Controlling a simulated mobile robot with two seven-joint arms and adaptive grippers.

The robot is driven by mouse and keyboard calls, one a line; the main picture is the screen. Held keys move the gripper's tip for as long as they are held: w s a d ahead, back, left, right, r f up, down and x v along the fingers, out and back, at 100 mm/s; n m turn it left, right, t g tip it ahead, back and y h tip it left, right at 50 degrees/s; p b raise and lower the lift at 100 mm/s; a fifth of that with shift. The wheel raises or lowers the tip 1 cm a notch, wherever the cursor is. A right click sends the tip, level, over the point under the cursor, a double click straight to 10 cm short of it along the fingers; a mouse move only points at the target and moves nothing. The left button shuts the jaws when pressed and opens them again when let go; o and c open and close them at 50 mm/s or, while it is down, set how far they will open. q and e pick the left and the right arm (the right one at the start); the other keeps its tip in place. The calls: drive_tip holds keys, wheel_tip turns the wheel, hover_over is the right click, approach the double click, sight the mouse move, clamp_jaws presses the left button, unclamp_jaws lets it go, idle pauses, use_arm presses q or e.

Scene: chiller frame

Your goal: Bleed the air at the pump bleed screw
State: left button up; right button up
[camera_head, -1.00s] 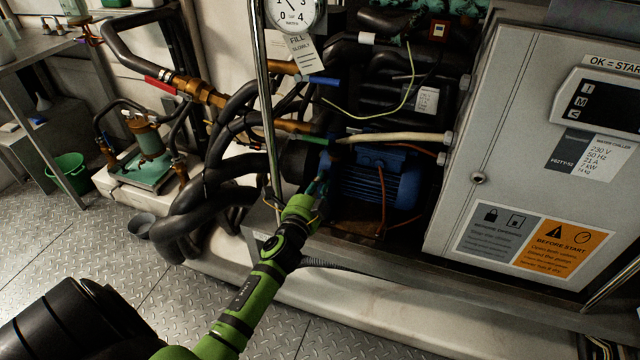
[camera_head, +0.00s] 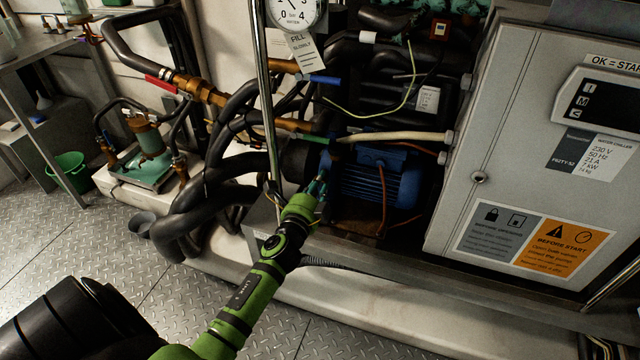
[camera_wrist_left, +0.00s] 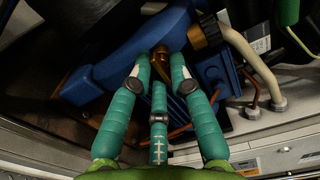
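The blue pump motor (camera_head: 372,185) sits low in the chiller frame, left of the control cabinet. In the left wrist view, the blue pump casing (camera_wrist_left: 110,75) fills the upper middle. A small brass piece, seemingly the bleed screw (camera_wrist_left: 160,58), stands out from it. My left gripper (camera_head: 319,186) reaches in at the pump's left end. In the head view the screw is hidden. My right gripper is out of view.
The grey cabinet (camera_head: 535,150) stands right of the pump. Black hoses (camera_head: 225,190) crowd the left side.

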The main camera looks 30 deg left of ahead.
use_arm(q)
drive_tip(key=shift+o, duration=0.4)
drive_tip(key=shift+a+r, duration=0.3)
drive_tip(key=shift+r, duration=0.05)
drive_tip(key=shift+d+f, duration=0.1)
drive_tip(key=shift+d, duration=0.05)
drive_tip(key=v, duration=1.2)
drive_tip(key=shift+f, duration=0.1)
